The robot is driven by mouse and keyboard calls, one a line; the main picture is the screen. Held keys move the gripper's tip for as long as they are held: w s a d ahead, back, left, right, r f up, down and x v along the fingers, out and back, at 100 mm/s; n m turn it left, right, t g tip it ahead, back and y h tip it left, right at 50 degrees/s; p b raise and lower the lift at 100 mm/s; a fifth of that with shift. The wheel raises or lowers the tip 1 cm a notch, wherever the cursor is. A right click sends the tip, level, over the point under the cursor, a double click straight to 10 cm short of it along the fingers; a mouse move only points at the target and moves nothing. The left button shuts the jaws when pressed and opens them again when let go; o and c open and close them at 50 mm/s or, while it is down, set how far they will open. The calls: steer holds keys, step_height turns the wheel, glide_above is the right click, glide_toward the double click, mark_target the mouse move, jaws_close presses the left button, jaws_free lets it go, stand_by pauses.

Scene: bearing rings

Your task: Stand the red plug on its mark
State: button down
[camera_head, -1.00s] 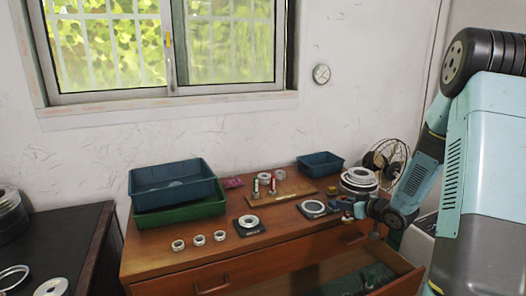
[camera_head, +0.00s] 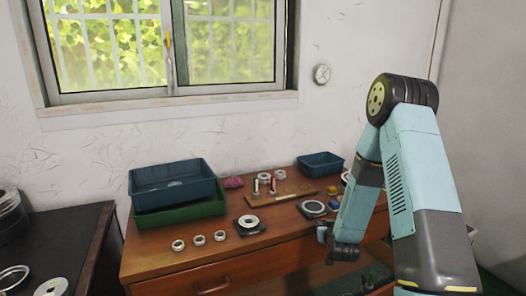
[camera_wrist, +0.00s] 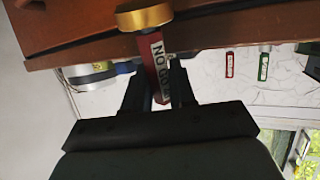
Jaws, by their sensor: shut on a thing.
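In the wrist view my gripper (camera_wrist: 158,85) is shut on a red plug (camera_wrist: 145,52) by its handle. The handle bears a white label with black letters reading "NO GO", and a broad brass-coloured end (camera_wrist: 145,18) points away from the gripper. This view looks upside down. In the head view my gripper is low in front of the dresser, and the held plug cannot be made out. A smaller red-handled plug (camera_wrist: 229,64) and a green-handled plug (camera_wrist: 263,65) stand on the wooden board (camera_head: 290,195). I cannot make out the mark.
The dresser top (camera_head: 160,258) carries stacked blue (camera_head: 172,190) and green trays, a small blue tray (camera_head: 321,164), several small rings and two dark pads with rings (camera_head: 249,225). An open drawer (camera_head: 355,280) juts out at the front right. My arm hides the right end.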

steer(key=s+f, duration=0.6)
steer(key=f, duration=0.1)
steer(key=shift+f, duration=0.25)
steer(key=shift+d, duration=0.1)
